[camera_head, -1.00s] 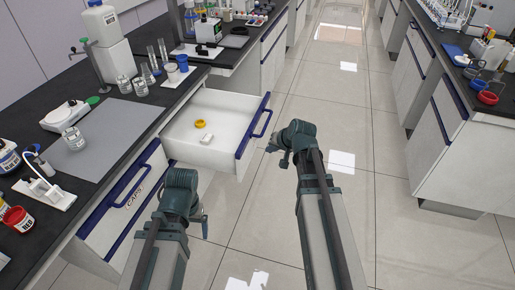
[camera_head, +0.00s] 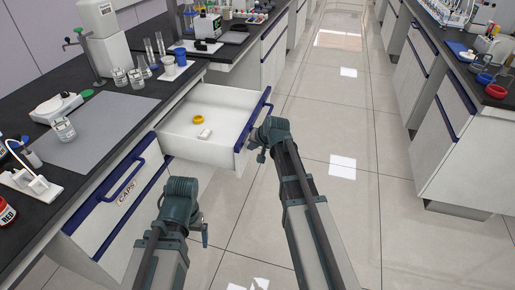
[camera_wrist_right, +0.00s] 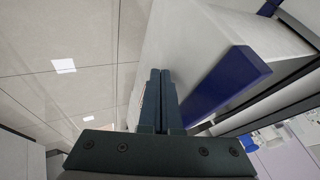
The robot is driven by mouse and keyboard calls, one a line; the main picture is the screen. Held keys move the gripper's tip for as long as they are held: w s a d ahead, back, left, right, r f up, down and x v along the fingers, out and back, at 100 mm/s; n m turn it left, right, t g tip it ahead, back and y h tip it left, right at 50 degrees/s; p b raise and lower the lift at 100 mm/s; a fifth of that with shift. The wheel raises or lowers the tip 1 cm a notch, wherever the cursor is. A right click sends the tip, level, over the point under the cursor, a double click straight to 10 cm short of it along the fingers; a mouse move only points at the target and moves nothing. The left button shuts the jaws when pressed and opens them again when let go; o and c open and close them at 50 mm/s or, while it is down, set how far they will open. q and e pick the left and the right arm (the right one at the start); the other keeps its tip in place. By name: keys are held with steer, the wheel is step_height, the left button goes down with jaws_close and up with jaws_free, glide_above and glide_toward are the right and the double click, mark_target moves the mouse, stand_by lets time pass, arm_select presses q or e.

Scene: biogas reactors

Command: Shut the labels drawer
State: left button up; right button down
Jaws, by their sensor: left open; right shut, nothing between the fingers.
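A white drawer (camera_head: 180,132) stands pulled out from the left bench, with a blue handle (camera_head: 266,104) along its front. Its label is not readable here. A yellow ring (camera_head: 198,119) and a small white item (camera_head: 205,133) lie inside. My right gripper (camera_head: 251,152) is at the near end of the drawer front. In the right wrist view its fingers (camera_wrist_right: 158,88) are shut and empty beside the white panel and a blue bar (camera_wrist_right: 226,82); contact cannot be told. My left gripper (camera_head: 204,232) is lower left, away from the open drawer, its fingers mostly hidden.
The drawer marked CAPS (camera_head: 126,193) is flush in the bench nearer to me. The black worktop (camera_head: 110,165) holds a grey mat, bottles, glass cylinders and a scale. The tiled aisle (camera_head: 335,130) is clear. Another bench (camera_head: 470,150) stands on the right.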

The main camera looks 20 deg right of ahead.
steer(key=shift+w+a, duration=0.1)
steer(key=shift+a, duration=0.05)
steer(key=w+a, duration=0.6)
steer(key=a, duration=0.3)
steer(key=w+a, duration=0.6)
steer(key=a, duration=0.3)
steer(key=w+a, duration=0.6)
steer(key=a, duration=0.3)
steer(key=shift+w+a, duration=0.1)
steer(key=shift+w, duration=0.1)
steer(key=shift+w+a, duration=0.35)
steer(key=shift+a, duration=0.3)
steer(key=shift+s+d, duration=0.35)
steer(key=shift+d, duration=0.15)
steer(key=shift+s+d, duration=0.45)
steer(key=shift+d, duration=0.15)
steer(key=shift+s+d, duration=0.4)
steer(key=shift+d, duration=0.2)
steer(key=p+v, duration=0.8)
steer(key=v, duration=0.2)
steer(key=shift+d, duration=0.25)
